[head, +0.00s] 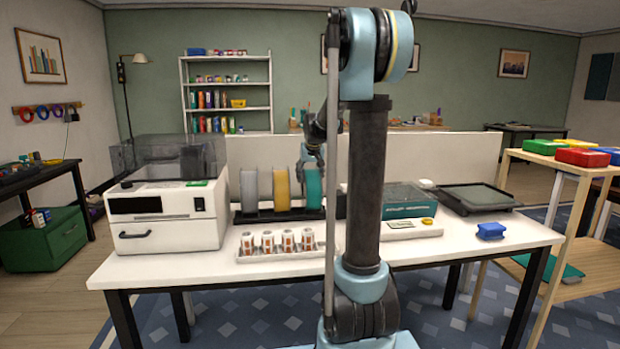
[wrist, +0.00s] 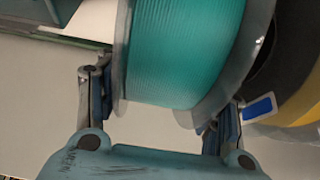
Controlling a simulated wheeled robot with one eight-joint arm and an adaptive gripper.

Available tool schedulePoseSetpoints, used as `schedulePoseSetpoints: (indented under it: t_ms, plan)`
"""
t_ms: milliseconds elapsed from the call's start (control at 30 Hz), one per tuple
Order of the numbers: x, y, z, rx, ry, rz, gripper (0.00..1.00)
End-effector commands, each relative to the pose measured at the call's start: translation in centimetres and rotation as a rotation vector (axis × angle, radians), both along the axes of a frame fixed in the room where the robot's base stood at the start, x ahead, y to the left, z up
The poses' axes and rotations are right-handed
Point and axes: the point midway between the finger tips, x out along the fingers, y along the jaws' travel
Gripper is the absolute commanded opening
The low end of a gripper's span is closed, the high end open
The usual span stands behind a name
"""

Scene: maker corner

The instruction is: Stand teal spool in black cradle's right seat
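The teal spool (head: 314,187) is upright at the right end of the black cradle (head: 283,215), in line with its right seat. Whether its rim rests on the seat cannot be told. My gripper (head: 314,158) is over it from above. In the wrist view the teal spool (wrist: 185,50) fills the space between my gripper's fingers (wrist: 165,105), one against each flange, and the gripper looks shut on it. A yellow spool (head: 281,188) stands in the middle seat and a grey spool (head: 249,190) in the left seat.
A white machine (head: 168,215) stands left of the cradle. A white tray (head: 280,256) with several small containers lies in front. A teal-lidded case (head: 410,208) is at the right, with a blue block (head: 490,231) beyond. A low pale panel (head: 250,155) stands behind.

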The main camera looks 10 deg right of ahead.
Motion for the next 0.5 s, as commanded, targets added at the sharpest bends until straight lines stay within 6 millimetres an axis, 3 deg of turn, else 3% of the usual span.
schedulePoseSetpoints:
  t_ms: [500]
  plan:
    - [-0.3,0.0,0.43,0.0,0.001,0.0,0.77]
